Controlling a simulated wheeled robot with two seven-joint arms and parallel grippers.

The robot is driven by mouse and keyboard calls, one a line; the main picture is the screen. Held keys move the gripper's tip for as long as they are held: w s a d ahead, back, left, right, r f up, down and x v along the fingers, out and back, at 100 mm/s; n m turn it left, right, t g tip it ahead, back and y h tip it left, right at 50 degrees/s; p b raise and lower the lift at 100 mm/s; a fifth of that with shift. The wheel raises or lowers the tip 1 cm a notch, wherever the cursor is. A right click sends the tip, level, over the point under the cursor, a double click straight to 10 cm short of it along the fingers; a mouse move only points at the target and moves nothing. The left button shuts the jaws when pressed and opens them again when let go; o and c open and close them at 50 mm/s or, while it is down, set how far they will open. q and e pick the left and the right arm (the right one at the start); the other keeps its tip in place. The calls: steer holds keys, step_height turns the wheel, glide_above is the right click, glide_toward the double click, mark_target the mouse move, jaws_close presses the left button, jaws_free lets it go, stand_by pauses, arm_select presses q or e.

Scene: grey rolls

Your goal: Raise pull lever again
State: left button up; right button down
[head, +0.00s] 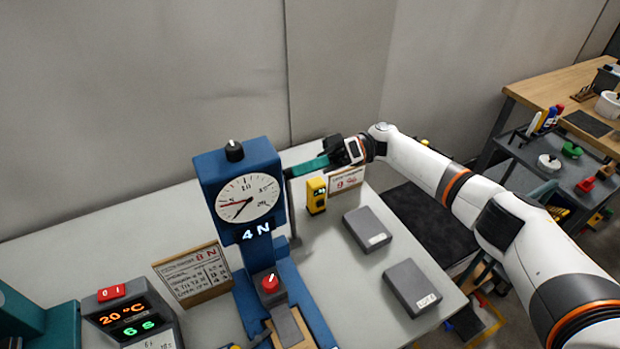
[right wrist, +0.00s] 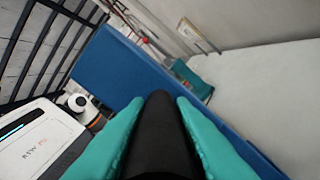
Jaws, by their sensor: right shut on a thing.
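The blue force tester (head: 240,185) stands on the pale table, with a round dial (head: 247,197) and a lit "4 N" readout. A black knob (head: 234,150) is on its top. My right gripper (head: 292,171) reaches in from the right to the tester's right side. In the right wrist view its teal fingers (right wrist: 160,135) are shut on a black pull lever handle (right wrist: 160,145), one finger on each side. In the head view the fingers hide most of the handle. A red knob (head: 270,282) sits on the tester's base. My left gripper is out of view.
A yellow device (head: 317,195) stands just below my right gripper. Two grey boxes (head: 367,229) (head: 412,287) lie on the table's right. A printed card (head: 192,274) and a temperature display unit (head: 128,315) are left of the tester. A cluttered workbench (head: 565,90) stands at far right.

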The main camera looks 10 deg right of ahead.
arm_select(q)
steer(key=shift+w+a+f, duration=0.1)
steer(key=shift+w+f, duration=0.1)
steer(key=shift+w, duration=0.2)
arm_select(e)
steer(key=shift+w+a, duration=0.25)
steer(key=shift+w, duration=0.4)
steer(key=c, duration=1.6)
jaws_free()
steer(key=shift+f, duration=0.1)
steer(key=o, duration=0.3)
steer(key=shift+w, duration=0.1)
steer(key=shift+o, duration=0.2)
arm_select(q)
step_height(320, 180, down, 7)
steer(key=b, duration=0.7)
arm_select(e)
steer(key=v, duration=1.2)
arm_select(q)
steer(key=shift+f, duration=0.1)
